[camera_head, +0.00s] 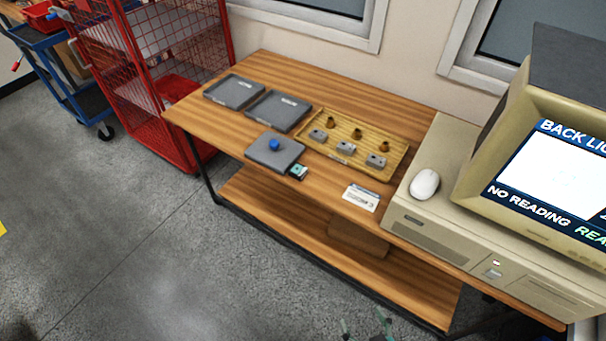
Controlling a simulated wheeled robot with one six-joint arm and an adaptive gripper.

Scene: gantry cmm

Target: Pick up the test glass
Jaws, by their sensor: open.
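A small dark square piece with a pale teal patch (298,171) lies on the wooden table, at the near right corner of a grey plate; it looks like the test glass, but it is too small to be sure. The grey plate (265,156) bears a blue knob (274,145). My gripper (364,324) shows only its fingertips at the bottom edge of the view. They are apart, with nothing seen between them. It is well away from the small piece, in front of the table.
Two grey trays (225,103) and a yellow tray (377,173) with brass and grey parts stand on the table (328,205). A white card (361,197) lies near its front edge. A beige computer (437,228) with mouse and monitor fills the right. A red cage cart (190,153) stands left.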

